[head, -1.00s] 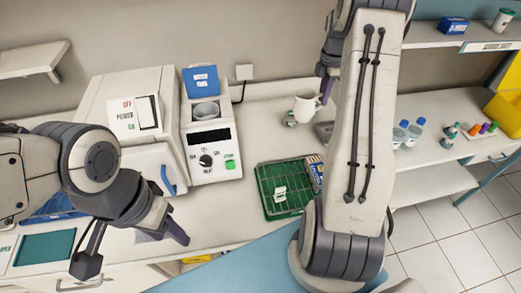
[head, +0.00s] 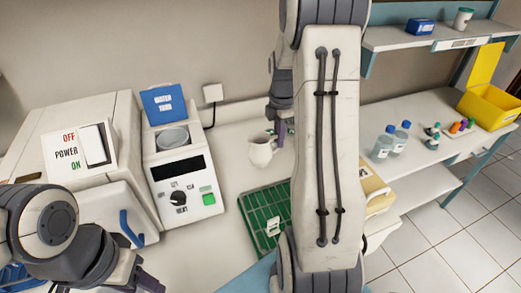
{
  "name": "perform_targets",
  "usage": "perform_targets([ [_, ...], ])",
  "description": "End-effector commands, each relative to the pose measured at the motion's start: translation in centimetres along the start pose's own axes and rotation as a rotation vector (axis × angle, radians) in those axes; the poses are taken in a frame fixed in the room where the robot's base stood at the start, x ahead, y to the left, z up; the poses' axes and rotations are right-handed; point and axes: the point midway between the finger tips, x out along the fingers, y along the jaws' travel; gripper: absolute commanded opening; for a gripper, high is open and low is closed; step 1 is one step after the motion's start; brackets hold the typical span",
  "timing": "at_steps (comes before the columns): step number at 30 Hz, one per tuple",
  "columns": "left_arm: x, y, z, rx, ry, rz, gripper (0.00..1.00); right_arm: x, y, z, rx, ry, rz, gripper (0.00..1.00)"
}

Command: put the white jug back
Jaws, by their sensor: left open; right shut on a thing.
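The white jug (head: 262,151) is on the right of the machine in the head view, over the back part of the white counter. My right gripper (head: 281,131) is at the jug's right side, shut on it near the handle. The arm hides part of this gripper, and I cannot tell whether the jug touches the counter. My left gripper (head: 146,283) is open and empty at the bottom edge, in front of the machine.
The machine (head: 183,180) has a blue water tank lid (head: 164,103) standing up and a round cup in its top. A green rack (head: 265,215) lies in front of the jug. Two blue-capped bottles (head: 383,144) and a yellow bin (head: 488,104) stand at right.

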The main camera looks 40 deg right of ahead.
Motion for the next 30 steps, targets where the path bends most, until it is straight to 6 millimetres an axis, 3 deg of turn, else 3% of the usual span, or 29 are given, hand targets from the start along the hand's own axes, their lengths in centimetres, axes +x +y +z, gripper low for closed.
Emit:
perform_targets([
  [3, -0.9, 0.1, -0.1, 0.000, 0.000, 0.000, 0.50, 1.2, 1.8, -1.8, -0.006, 0.001, -0.002, 0.00],
  [9, -1.4, 0.1, -0.1, 0.000, 0.000, 0.000, 0.50, 2.8, 3.6, -3.4, -0.003, 0.000, 0.000, 0.00],
  [21, -2.6, 0.2, -0.1, -0.001, 0.000, 0.000, 0.50, 6.8, 3.8, -3.5, -0.001, 0.000, 0.000, 0.00],
  [30, -2.5, 0.2, -0.1, -0.001, 0.000, 0.000, 0.50, 7.1, 3.8, -3.5, -0.002, 0.000, 0.002, 0.00],
])
